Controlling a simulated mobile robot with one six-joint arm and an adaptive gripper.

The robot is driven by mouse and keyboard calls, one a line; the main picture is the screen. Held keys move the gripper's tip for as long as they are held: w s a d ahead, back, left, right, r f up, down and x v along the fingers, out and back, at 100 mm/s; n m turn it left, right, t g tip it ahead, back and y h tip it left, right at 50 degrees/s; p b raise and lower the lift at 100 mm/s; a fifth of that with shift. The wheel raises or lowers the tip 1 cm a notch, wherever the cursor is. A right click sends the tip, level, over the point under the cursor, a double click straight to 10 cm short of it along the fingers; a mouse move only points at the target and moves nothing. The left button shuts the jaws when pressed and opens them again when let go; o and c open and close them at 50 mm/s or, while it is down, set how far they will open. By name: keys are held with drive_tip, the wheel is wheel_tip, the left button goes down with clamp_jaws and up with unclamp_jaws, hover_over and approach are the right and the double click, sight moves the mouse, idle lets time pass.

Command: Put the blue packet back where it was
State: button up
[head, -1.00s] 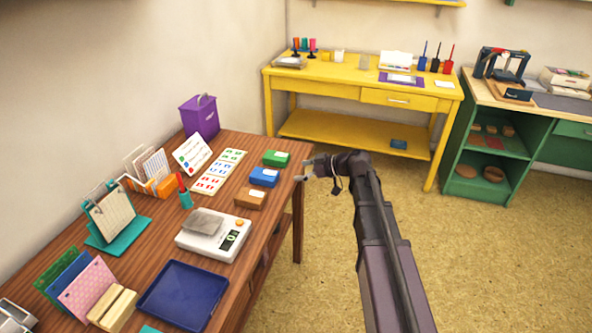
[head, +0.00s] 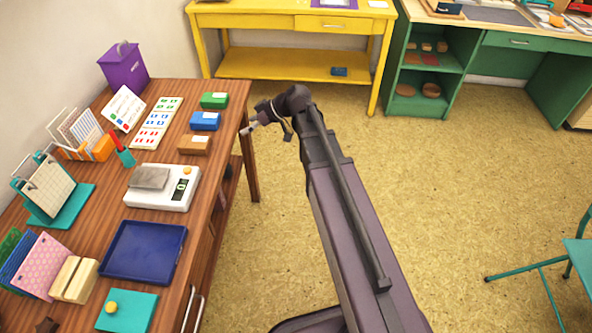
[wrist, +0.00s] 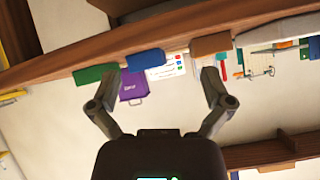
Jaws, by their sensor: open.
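A blue packet (head: 205,121) with a white label lies near the right edge of the brown wooden table, between a green packet (head: 214,100) and a brown packet (head: 194,144). In the wrist view the blue packet (wrist: 146,59) shows at the table edge, ahead of and between the fingers. A small dark blue item (head: 339,71) lies on the yellow table's lower shelf; its details are too small to tell. My gripper (head: 247,129) is open and empty, just off the table's right edge beside the blue packet, with a gap between them. The wrist view shows its spread fingers (wrist: 160,84).
The wooden table (head: 213,187) also holds a white scale (head: 150,200), a dark blue tray (head: 143,275), a card sheet (head: 158,122) and a purple bin (head: 124,67). A yellow table (head: 250,20) and green cabinet (head: 398,75) stand behind. Open floor (head: 450,190) lies right.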

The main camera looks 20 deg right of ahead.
drive_tip(key=s+d+f+m+g+h, duration=0.1)
drive_tip(key=s+d+f+m+h, duration=0.3)
drive_tip(key=s, duration=0.5)
drive_tip(key=s+d+f+m+g+h, duration=0.2)
drive_tip(key=s+d+f+m+h, duration=0.1)
drive_tip(key=s+d+m+h, duration=0.3)
drive_tip(key=s+d+m, duration=0.1)
drive_tip(key=s+d, duration=0.1)
drive_tip(key=shift+s+f+m, duration=0.3)
drive_tip(key=shift+s+f, duration=0.05)
drive_tip(key=shift+f, duration=0.05)
drive_tip(key=shift+a, duration=0.1)
